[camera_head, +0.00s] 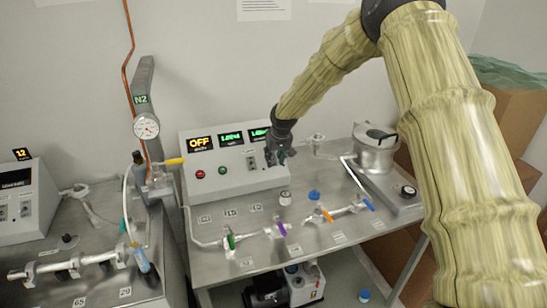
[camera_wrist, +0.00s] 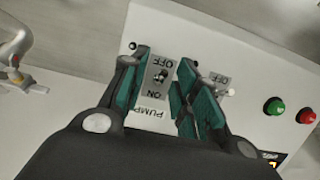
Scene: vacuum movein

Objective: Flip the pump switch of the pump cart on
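The pump switch (camera_wrist: 158,77) is a small metal toggle on a plate marked ON and OFF, with an upside-down PUMP label beside it in the wrist view. My gripper (camera_wrist: 165,60) is open, with one teal-padded finger on each side of this switch. I cannot tell whether either finger touches it, nor clearly which way the lever points. In the head view my gripper (camera_head: 279,153) is at the right part of the white control box (camera_head: 235,177), hiding part of its front. The box's left display (camera_head: 201,143) reads OFF in orange.
A second toggle (camera_wrist: 227,92) sits close beside the right finger. Red (camera_wrist: 306,116) and green (camera_wrist: 274,106) buttons are farther right. The metal cart top (camera_head: 215,262) carries valves with coloured handles and a lidded metal vessel (camera_head: 376,155). A gauge (camera_head: 146,126) stands left of the box.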

